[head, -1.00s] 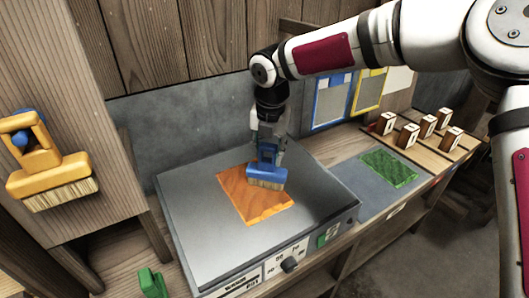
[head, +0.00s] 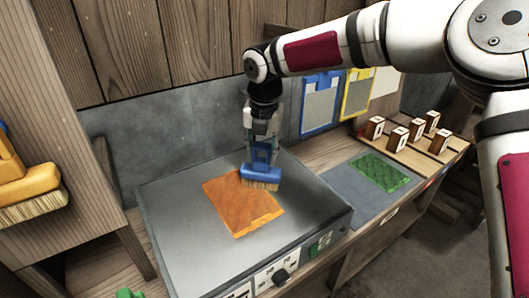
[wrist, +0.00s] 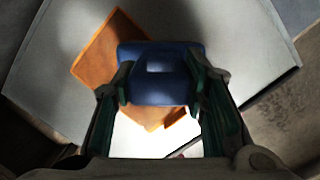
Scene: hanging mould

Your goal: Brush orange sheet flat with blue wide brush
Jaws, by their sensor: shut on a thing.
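The orange sheet (head: 238,208) lies on the grey metal top of a machine (head: 175,235), with a lighter strip along its front edge. My gripper (head: 263,143) is shut on the blue wide brush (head: 261,174), which hangs bristles down over the sheet's upper right corner. I cannot tell whether the bristles touch the sheet. In the wrist view the blue brush (wrist: 160,88) sits between my green-padded fingers and covers part of the orange sheet (wrist: 108,50).
A yellow brush (head: 30,185) hangs on the wooden panel at left. A green sheet (head: 380,171) lies on a grey mat to the right. Several numbered wooden blocks (head: 398,138) stand behind it. Blue (head: 320,103) and yellow (head: 356,92) frames lean on the back wall.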

